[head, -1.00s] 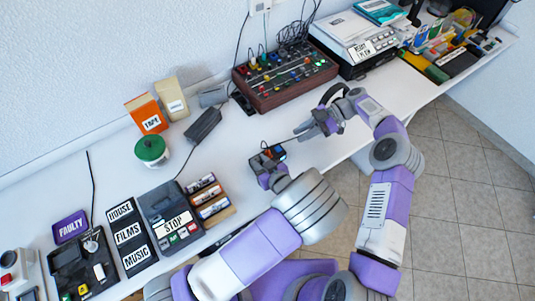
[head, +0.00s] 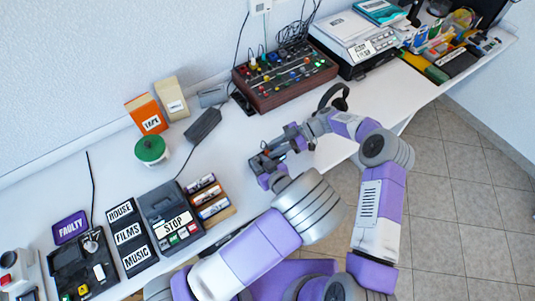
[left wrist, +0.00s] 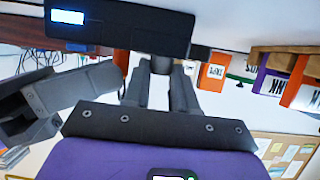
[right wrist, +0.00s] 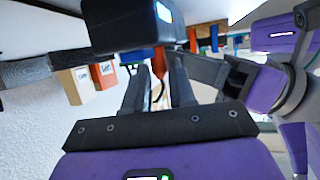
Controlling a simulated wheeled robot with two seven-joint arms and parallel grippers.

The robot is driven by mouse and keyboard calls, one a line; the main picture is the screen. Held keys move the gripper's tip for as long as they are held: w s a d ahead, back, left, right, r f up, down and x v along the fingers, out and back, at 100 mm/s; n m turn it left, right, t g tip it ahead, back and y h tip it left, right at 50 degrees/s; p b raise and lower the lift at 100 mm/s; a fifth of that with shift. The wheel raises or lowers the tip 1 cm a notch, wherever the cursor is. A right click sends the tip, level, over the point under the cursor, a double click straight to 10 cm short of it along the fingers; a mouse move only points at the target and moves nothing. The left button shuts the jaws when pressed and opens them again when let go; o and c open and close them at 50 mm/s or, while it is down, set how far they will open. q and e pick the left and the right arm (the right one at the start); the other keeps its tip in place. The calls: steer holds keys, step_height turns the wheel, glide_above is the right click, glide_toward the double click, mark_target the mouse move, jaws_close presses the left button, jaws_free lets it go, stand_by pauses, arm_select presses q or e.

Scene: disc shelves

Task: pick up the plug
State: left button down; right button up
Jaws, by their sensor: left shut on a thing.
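My left gripper (left wrist: 162,75) is shut on a dark box with a lit display (left wrist: 150,28); the box also shows in the right wrist view (right wrist: 125,30). In the head view my left gripper (head: 267,172) holds it above the table's front edge. An orange-red plug (right wrist: 158,62) is at the box's side in the right wrist view. My right gripper (right wrist: 158,75) is open, its fingers on either side of the plug, apart from it as far as I can tell.
Headphones (head: 333,94) lie behind my right arm.

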steer(key=shift+a+f, duration=0.1)
steer(key=shift+a, duration=0.05)
jaws_close()
step_height(320, 180, up, 10)
stand_by(0.6)
